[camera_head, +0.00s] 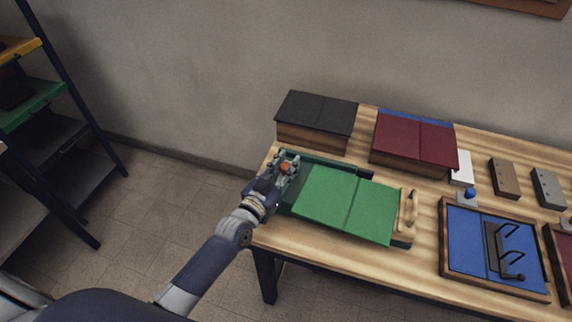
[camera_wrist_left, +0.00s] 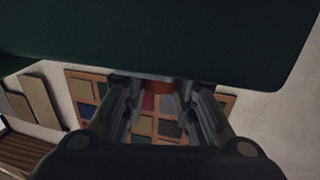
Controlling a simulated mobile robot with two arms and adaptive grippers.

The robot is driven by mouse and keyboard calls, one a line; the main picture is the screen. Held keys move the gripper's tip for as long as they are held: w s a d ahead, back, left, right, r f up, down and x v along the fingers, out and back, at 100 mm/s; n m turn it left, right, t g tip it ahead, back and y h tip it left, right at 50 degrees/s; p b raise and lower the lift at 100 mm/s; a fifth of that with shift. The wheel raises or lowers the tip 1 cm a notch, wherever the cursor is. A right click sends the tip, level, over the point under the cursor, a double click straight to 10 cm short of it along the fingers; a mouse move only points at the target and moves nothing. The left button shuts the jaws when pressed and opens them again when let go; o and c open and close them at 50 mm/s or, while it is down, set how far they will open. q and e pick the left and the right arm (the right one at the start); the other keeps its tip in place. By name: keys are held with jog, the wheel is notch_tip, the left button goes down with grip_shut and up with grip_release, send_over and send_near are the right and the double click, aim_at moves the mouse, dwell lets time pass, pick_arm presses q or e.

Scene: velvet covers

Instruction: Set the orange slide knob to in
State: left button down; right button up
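The orange slide knob (camera_head: 285,167) sits at the left end of a dark green box with a bright green two-panel cover (camera_head: 345,203). My left gripper (camera_head: 287,169) is at this end, with its fingers on either side of the knob. My right gripper is not in view.
The box stands on a wooden table (camera_head: 425,240) and has a light wooden handle (camera_head: 408,210) at its right. Behind are a black-covered box (camera_head: 318,110) and a dark red-covered box (camera_head: 415,140). A blue panel (camera_head: 465,240) lies right. A shelf rack (camera_head: 60,120) stands far left.

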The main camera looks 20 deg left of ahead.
pick_arm(q)
jog(key=d+p, duration=0.1)
jog(key=d, duration=0.2)
jog(key=shift+d, duration=0.2)
jog(key=shift+d+f, duration=0.15)
jog(key=shift+d, duration=0.35)
jog(key=c, duration=1.3)
grip_release()
jog(key=shift+o, duration=0.3)
jog(key=shift+s+a, duration=0.1)
jog(key=shift+s, duration=0.05)
jog(key=v, duration=1.2)
